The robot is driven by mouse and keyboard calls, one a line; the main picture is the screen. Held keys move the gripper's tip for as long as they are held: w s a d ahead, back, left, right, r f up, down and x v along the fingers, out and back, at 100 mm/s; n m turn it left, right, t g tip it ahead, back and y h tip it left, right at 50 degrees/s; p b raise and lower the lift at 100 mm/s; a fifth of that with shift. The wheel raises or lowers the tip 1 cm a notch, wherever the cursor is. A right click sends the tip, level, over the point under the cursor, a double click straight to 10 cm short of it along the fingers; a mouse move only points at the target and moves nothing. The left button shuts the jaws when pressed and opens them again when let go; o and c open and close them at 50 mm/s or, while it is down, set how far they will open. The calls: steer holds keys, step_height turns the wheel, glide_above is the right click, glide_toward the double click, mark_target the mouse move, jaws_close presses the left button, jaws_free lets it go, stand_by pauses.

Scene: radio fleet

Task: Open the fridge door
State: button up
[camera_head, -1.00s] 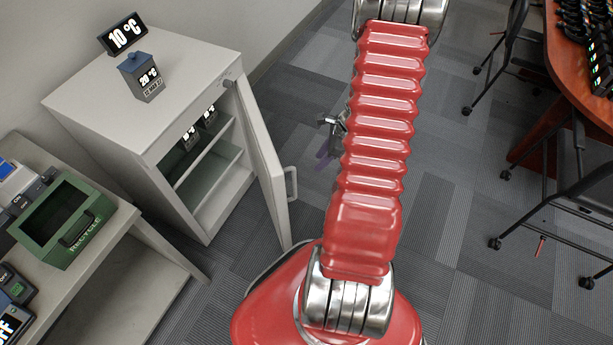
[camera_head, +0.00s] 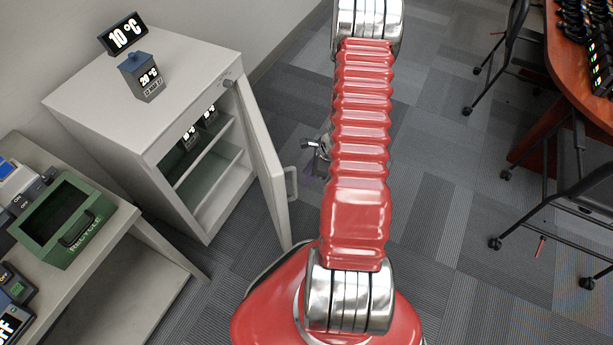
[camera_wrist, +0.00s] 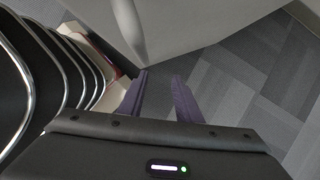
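The white fridge (camera_head: 110,130) stands against the wall at the left. Its door (camera_head: 262,165) is swung well out from the body, and the shelves inside show. The door handle (camera_head: 291,183) is on the door's outer face. My gripper (camera_head: 312,160) is just right of the door near the handle, partly hidden behind my red arm. In the wrist view my gripper (camera_wrist: 160,88) has its two dark fingers apart with nothing between them. A pale panel (camera_wrist: 200,25), likely the door, and a rounded pale bar (camera_wrist: 126,30) lie just beyond the fingertips.
A green recycle bin (camera_head: 65,220) sits on a low table (camera_head: 120,240) at the lower left. A temperature display (camera_head: 122,35) and a small blue-topped device (camera_head: 140,75) stand on the fridge. Chairs (camera_head: 570,190) and a wooden table (camera_head: 575,60) are at the right.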

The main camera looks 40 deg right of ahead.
steer(key=shift+w+a+f, duration=0.1)
steer(key=shift+f, duration=0.2)
steer(key=shift+c, duration=0.2)
jaws_close()
stand_by(1.1)
steer(key=c, duration=0.6)
jaws_free()
steer(key=shift+c, duration=0.2)
steer(key=o, duration=0.7)
steer(key=v, duration=1.3)
steer(key=shift+r, duration=0.3)
